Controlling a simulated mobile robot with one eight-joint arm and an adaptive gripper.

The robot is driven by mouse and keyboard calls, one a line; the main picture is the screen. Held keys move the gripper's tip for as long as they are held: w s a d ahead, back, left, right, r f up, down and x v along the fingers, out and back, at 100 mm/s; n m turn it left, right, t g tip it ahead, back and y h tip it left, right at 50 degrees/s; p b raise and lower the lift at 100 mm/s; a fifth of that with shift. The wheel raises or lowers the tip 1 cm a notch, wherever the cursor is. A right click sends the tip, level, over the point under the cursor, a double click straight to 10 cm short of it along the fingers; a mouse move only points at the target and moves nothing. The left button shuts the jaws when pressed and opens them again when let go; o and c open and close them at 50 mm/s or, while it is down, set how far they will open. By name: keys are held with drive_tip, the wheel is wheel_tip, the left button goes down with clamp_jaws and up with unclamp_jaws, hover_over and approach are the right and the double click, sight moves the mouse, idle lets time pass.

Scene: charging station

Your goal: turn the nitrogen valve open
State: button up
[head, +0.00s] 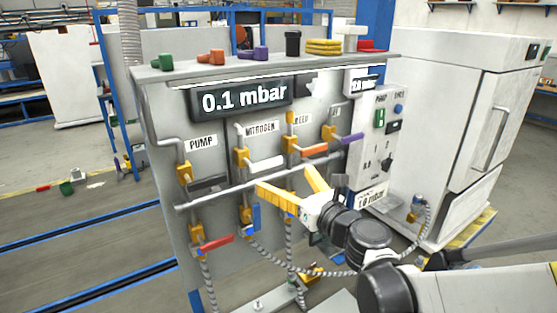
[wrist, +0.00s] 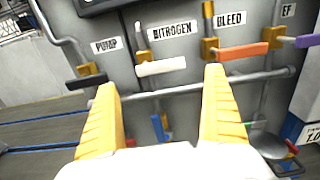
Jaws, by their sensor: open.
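The nitrogen valve has a white handle (head: 267,163) lying roughly level across its vertical pipe. Its yellow body (head: 241,156) is at the handle's left end, below the NITROGEN label (head: 262,127). In the wrist view the white handle (wrist: 161,67) shows whole, just beyond the gap between my fingertips. My gripper (head: 288,180) is open, with its two yellow fingers spread wide and nothing between them. In the wrist view my gripper (wrist: 160,80) faces the panel, with one finger on each side of the handle in the picture. I cannot tell the remaining distance in depth.
A black pump handle (head: 208,184) is left of the white one; orange bleed (head: 314,150) and purple (head: 351,139) handles are right. A horizontal pipe (head: 225,193) runs below them. Lower are red (head: 217,244) and blue (head: 257,217) handles. The gauge (head: 244,98) reads 0.1 mbar.

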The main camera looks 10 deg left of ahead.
sight(268, 165)
drive_tip(key=b+x, duration=0.1)
drive_tip(key=x, duration=0.8)
drive_tip(key=shift+b, duration=0.35)
drive_tip(key=c, duration=1.2)
